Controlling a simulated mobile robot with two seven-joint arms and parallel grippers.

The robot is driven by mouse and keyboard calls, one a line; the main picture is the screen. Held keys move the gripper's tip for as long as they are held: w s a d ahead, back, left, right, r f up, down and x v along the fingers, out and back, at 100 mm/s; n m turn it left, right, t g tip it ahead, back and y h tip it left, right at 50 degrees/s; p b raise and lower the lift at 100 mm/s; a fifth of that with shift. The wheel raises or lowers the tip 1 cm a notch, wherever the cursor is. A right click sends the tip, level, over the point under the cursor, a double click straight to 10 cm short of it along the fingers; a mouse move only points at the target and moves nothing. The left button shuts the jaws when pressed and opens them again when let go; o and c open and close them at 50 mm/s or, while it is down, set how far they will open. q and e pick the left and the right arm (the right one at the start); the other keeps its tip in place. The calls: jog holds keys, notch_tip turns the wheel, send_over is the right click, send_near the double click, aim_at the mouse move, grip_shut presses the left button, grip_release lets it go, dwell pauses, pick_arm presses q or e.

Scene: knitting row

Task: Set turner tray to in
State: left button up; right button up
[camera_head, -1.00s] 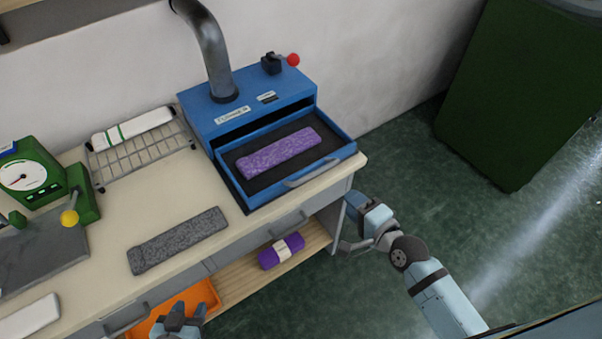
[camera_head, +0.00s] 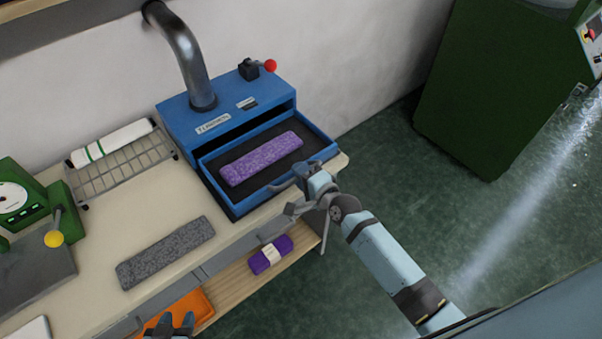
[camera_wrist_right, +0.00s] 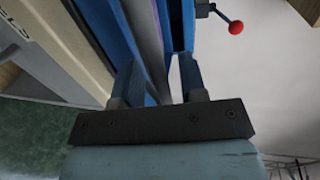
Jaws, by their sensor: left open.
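The blue turner (camera_head: 228,118) stands at the right end of the bench. Its tray (camera_head: 318,139) is pulled out at the front and holds a purple speckled knitted strip (camera_head: 262,158). My right gripper (camera_head: 298,192) is at the tray's front edge, over the handle area, which it partly hides. In the right wrist view, the fingers of my right gripper (camera_wrist_right: 158,82) are spread apart close to blue turner parts; contact is unclear. My left gripper (camera_head: 172,326) is open at the bottom edge, by the orange bin, only partly in view.
A grey strip (camera_head: 165,252), a wire rack (camera_head: 125,174) and a green dial machine (camera_head: 25,200) occupy the bench. A purple bundle (camera_head: 270,254) and orange bin (camera_head: 185,308) sit below.

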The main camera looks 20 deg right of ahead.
grip_shut()
jog(key=r+b+x, duration=0.1)
jog(key=x, duration=0.5)
jog(key=r+b+x, duration=0.1)
jog(key=b+x, duration=0.1)
jog(key=x, duration=0.5)
jog(key=r+b+x, duration=0.2)
jog(key=x, duration=0.5)
jog(key=shift+w+a, duration=0.15)
jog(key=shift+w, duration=0.4)
jog(key=shift+w+a+r, duration=0.1)
jog(key=shift+w, duration=0.2)
jog(key=shift+r, duration=0.2)
